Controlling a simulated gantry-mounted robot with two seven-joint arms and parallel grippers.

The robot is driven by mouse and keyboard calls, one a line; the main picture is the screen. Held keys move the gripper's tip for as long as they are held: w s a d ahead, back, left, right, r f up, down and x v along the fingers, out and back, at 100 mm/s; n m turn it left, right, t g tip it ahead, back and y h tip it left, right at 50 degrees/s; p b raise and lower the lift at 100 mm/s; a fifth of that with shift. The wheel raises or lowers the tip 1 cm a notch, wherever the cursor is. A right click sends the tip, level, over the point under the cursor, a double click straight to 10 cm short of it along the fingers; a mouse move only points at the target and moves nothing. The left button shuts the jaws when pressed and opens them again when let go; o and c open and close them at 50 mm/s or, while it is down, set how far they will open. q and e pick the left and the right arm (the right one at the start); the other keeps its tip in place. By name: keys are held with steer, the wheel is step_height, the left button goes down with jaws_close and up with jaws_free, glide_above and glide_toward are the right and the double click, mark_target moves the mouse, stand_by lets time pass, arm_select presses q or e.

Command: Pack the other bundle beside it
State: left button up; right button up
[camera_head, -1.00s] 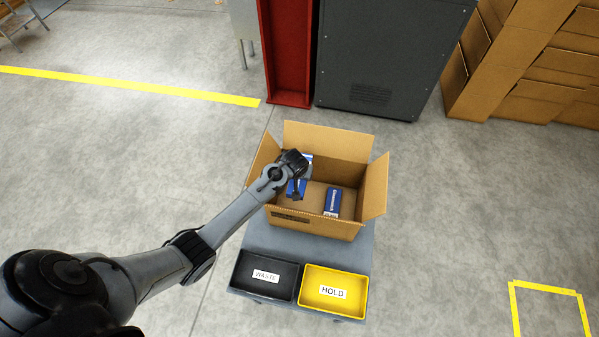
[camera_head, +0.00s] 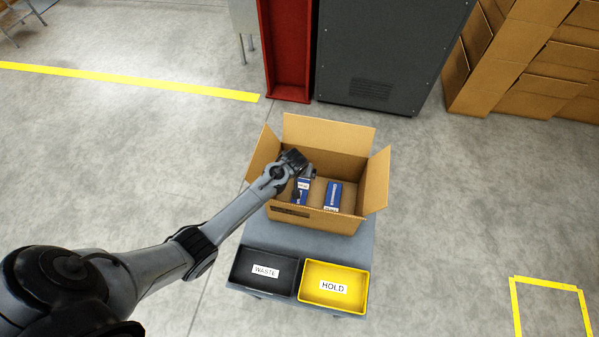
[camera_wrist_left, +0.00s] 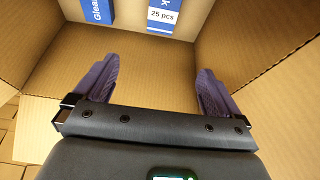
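Two blue-and-white bundles are inside the open cardboard carton (camera_head: 318,221). The left bundle (camera_head: 303,192) is partly hidden by my left gripper. The right bundle (camera_head: 333,196) lies on the carton floor, with a small gap between the two. My left gripper (camera_head: 305,174) is at the carton's left side, by the left bundle. In the left wrist view, its fingers (camera_wrist_left: 156,88) are wide apart with only bare cardboard between them. Both bundles show beyond the fingertips at that view's top edge, one lettered (camera_wrist_left: 98,10) and one labelled "25 pcs" (camera_wrist_left: 163,16). My right gripper is not in view.
The carton stands on a grey table (camera_head: 359,249). A black WASTE tray (camera_head: 264,286) and a yellow HOLD tray (camera_head: 334,302) sit in front of it, both empty.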

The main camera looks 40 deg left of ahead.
arm_select(q)
steer(key=p+v, duration=0.1)
steer(key=v, duration=0.9)
steer(key=shift+s+r, duration=0.25)
steer(key=shift+r, duration=0.1)
steer(key=shift+d, duration=0.1)
